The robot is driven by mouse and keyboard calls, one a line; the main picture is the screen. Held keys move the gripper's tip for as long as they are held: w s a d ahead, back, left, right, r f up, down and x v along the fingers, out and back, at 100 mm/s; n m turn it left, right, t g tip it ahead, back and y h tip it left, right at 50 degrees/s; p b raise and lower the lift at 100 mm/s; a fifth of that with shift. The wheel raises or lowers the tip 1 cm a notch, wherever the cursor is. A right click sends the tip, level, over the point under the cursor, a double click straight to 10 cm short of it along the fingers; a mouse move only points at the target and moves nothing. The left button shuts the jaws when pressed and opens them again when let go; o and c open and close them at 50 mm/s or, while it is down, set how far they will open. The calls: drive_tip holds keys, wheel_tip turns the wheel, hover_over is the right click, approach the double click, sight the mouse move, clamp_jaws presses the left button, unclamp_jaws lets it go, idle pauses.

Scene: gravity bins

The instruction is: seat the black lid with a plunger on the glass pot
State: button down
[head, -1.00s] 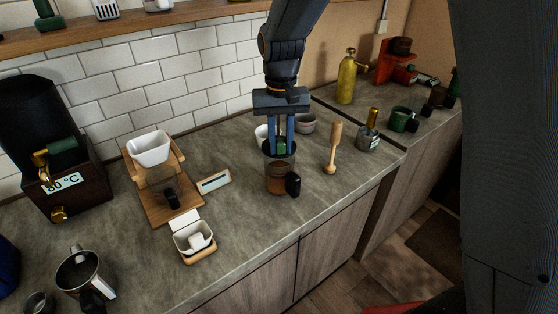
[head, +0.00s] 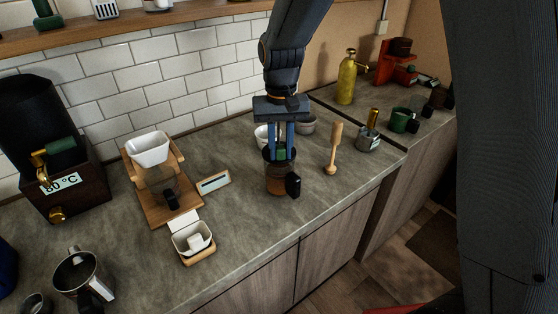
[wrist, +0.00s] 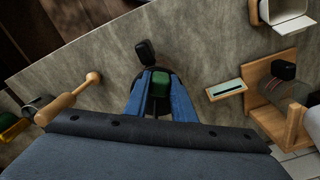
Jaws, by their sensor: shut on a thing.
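The glass pot (head: 278,180) stands upright on the counter, brown inside, with a black handle (head: 293,186) at its right side. My gripper (head: 280,152) points straight down over the pot, its blue fingers shut on the green knob (wrist: 161,80) of the black lid with a plunger. The lid is at the pot's mouth, mostly hidden by the fingers. I cannot tell whether its rim touches the pot all round. In the wrist view my gripper (wrist: 160,92) covers most of the pot, and its black handle shows beyond the fingers.
A wooden dripper stand (head: 147,193) and a small display (head: 213,182) lie to the left. The counter's front edge is near the pot; counter between pot and edge is clear.

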drive_tip(key=shift+f+b, duration=0.3)
drive_tip(key=shift+f, duration=0.45)
idle(0.8)
drive_tip(key=c, duration=1.4)
unclamp_jaws()
drive_tip(key=shift+r, duration=0.1)
wheel_tip(320, 180, up, 8)
drive_tip(key=shift+f+b, duration=0.2)
drive_tip(key=shift+b, duration=1.05)
